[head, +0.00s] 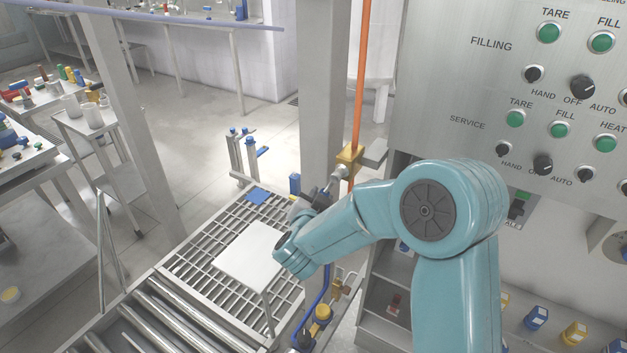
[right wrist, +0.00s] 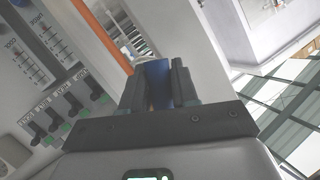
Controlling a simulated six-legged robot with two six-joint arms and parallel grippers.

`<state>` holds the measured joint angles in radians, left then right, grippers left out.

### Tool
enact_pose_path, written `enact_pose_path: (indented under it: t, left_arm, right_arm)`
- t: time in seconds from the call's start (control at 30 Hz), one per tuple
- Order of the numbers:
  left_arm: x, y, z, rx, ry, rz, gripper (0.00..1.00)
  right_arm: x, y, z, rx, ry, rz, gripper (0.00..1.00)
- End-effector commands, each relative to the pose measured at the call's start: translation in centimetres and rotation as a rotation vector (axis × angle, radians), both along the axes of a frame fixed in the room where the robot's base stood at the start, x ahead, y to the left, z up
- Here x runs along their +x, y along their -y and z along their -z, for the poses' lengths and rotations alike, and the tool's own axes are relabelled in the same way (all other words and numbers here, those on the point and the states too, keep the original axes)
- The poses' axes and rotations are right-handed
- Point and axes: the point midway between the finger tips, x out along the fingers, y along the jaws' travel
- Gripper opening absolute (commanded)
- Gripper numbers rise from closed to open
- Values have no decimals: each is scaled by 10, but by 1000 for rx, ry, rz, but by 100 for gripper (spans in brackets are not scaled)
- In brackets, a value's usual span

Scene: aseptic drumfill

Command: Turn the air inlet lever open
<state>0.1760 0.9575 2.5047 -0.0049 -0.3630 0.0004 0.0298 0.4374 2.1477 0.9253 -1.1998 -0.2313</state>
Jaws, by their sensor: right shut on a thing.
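A brass valve (head: 348,160) sits on the vertical orange pipe (head: 361,80) in front of a grey post. My right gripper (head: 333,186) reaches up to it from below, at the end of the teal arm. In the right wrist view the gripper (right wrist: 158,78) is shut on a flat blue lever (right wrist: 155,72), with one dark finger on each side. The orange pipe (right wrist: 98,33) runs just beyond it. In the head view the lever is mostly hidden by the gripper, so its exact angle is unclear. My left gripper is in neither view.
A steel control panel (head: 470,90) with green buttons and black knobs stands at the right. Below are a grated platform (head: 195,262), a white plate (head: 250,250) and a roller conveyor (head: 165,325). A blue hose (head: 318,300) with brass fittings runs under the arm.

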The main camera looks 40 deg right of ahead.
Motion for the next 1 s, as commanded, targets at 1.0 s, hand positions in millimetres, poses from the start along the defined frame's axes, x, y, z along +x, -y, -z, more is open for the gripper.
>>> enact_pose_path:
  t: [1.0]
  left_arm:
    - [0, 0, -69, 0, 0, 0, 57]
  right_arm:
    - [-32, 12, 10, -168, -418, -2, 0]
